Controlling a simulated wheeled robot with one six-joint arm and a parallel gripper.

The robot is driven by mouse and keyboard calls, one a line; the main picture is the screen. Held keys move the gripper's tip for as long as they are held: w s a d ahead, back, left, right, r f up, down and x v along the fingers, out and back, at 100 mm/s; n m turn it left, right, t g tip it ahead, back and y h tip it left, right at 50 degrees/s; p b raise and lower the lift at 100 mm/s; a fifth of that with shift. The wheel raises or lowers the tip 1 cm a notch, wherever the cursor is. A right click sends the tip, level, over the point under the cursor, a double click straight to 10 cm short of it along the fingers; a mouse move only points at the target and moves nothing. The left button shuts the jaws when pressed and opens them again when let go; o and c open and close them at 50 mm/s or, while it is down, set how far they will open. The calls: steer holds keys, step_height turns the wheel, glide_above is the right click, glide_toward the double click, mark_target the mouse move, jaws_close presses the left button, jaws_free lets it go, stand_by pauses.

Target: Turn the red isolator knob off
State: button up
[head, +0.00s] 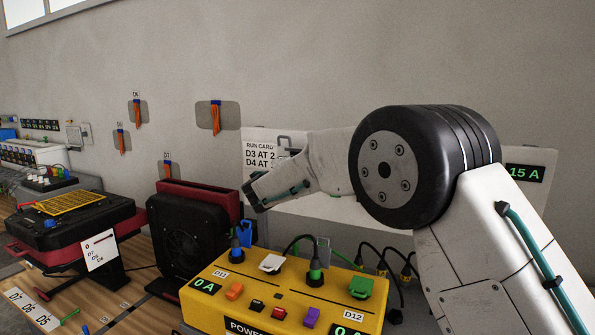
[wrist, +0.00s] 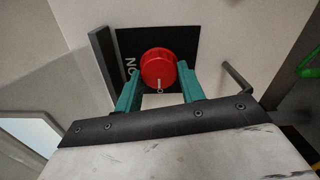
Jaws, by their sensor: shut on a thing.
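The red isolator knob (wrist: 158,66) shows in the wrist view, round and glossy, on a black plate (wrist: 186,42) fixed to a pale panel. A small pale mark on the knob's rim points toward my gripper's palm. White letters, seemingly "ON" and partly hidden, are on the plate left of the knob. My gripper (wrist: 159,80) has its two teal fingers on either side of the knob and is shut on it. In the head view my gripper (head: 268,190) is at the left end of my arm, in front of the wall board; the knob is hidden there.
A dark bent handle (wrist: 237,78) sticks out right of the knob. In the head view a yellow power box (head: 205,306) with plugs and cables stands below my arm. A black fan unit (head: 182,240) stands left of it. The run-card board (head: 262,137) is behind my arm.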

steer(key=shift+a+n, duration=0.1)
steer(key=shift+n, duration=0.2)
steer(key=o, duration=1)
steer(key=shift+a, duration=0.1)
steer(key=shift+v, duration=3.9)
